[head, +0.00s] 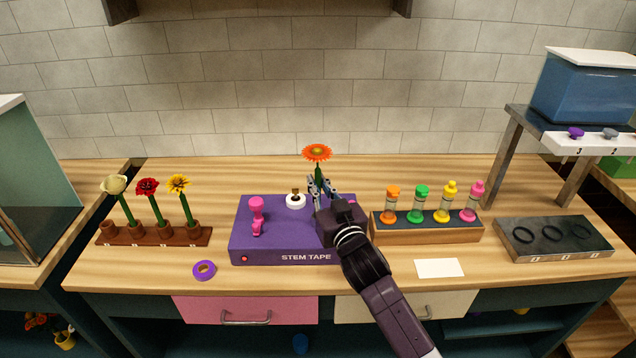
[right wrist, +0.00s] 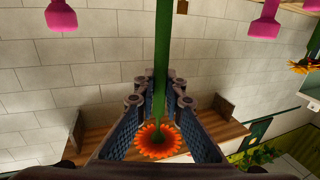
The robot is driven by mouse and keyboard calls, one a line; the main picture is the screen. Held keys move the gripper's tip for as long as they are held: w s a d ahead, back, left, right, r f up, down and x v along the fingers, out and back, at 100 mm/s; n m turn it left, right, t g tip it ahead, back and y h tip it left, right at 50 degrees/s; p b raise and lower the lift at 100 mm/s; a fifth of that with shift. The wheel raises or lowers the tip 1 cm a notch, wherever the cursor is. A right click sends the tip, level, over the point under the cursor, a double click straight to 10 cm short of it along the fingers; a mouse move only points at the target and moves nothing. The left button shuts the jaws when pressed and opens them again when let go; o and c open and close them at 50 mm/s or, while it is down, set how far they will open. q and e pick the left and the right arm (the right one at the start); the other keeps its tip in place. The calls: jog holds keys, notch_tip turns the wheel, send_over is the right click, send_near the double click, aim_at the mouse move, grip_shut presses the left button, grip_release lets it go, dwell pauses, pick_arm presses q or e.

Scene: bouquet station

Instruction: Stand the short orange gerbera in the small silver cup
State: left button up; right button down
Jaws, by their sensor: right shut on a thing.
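The orange gerbera (head: 317,153) stands roughly upright above the purple stem tape box, its green stem running down into my right gripper (head: 322,188). In the right wrist view its orange head (right wrist: 158,142) and green stem (right wrist: 163,35) lie between the two fingers of the right gripper (right wrist: 158,88), which is shut on the stem. The stem's lower end is hidden behind the gripper in the head view. I cannot make out a small silver cup in either view. My left gripper is not in view.
The purple stem tape box (head: 275,240) carries pink parts and a white ring (head: 296,201). A brown rack (head: 150,236) with several flowers stands left, a rack of coloured-cap vials (head: 430,232) right. A dark ringed tray (head: 552,240) lies far right. A purple tape roll (head: 204,270) and white card (head: 439,268) lie in front.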

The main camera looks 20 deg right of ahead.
jog(key=shift+f+b, duration=0.35)
jog(key=shift+f, duration=0.2)
jog(key=shift+f, duration=0.8)
dwell(1.3)
jog(key=c, duration=1.9)
grip_release()
jog(key=shift+c, duration=0.2)
jog(key=shift+o, duration=0.2)
jog(key=o, duration=0.5)
